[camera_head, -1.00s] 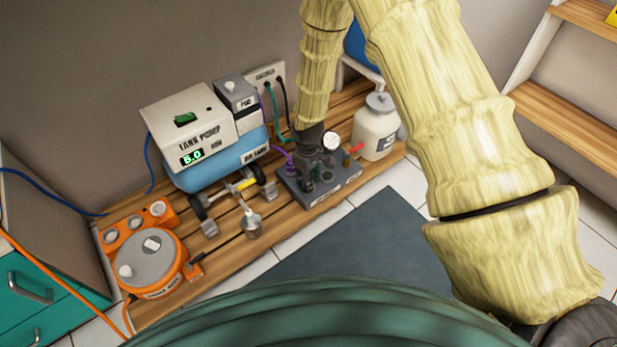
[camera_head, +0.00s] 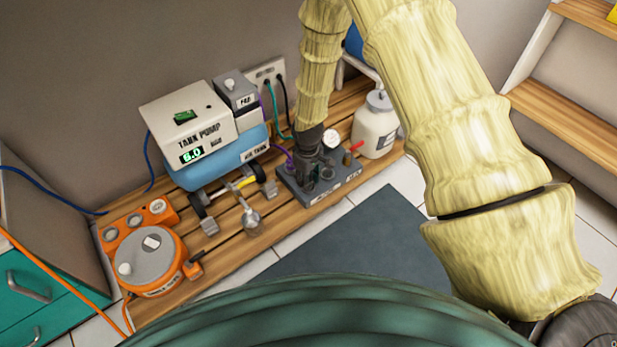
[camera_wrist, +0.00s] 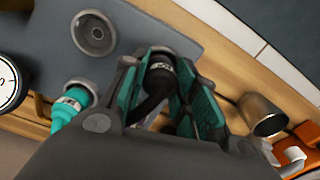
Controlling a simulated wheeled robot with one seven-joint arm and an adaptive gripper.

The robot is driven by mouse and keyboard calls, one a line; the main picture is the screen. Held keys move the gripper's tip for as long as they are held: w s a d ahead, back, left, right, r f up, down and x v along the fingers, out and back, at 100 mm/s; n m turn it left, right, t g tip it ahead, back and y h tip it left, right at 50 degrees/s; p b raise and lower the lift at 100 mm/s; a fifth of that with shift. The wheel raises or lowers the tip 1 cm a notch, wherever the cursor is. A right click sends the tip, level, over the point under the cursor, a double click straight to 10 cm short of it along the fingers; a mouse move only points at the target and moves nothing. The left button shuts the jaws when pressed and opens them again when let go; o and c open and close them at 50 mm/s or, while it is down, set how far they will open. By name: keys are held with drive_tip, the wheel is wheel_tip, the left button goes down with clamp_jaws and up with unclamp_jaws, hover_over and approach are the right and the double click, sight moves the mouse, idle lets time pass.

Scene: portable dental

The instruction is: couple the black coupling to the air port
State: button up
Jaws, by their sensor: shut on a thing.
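My gripper (camera_wrist: 172,95) is shut on the black coupling (camera_wrist: 160,72), which sits between its teal finger pads in the wrist view. A black hose bends back from the coupling toward the palm. The coupling's front end is over the grey manifold block (camera_wrist: 190,38); I cannot tell whether it touches or enters a port. A bare round port (camera_wrist: 93,33) shows on the block, apart from the coupling. Its label is not readable. In the head view my gripper (camera_head: 314,168) points down at the block (camera_head: 335,190) and hides part of its top.
A teal connector (camera_wrist: 72,103) with a teal hose stands in the block beside my gripper. A pressure gauge (camera_head: 331,138) and white canister (camera_head: 376,125) are close right. The tank pump (camera_head: 195,135), a metal cup (camera_head: 252,221) and an orange unit (camera_head: 150,258) stand left.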

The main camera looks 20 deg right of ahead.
drive_tip(key=shift+f, duration=0.2)
drive_tip(key=o, duration=1.1)
drive_tip(key=shift+r, duration=0.1)
wheel_tip(320, 180, up, 12)
drive_tip(key=shift+f, duration=0.1)
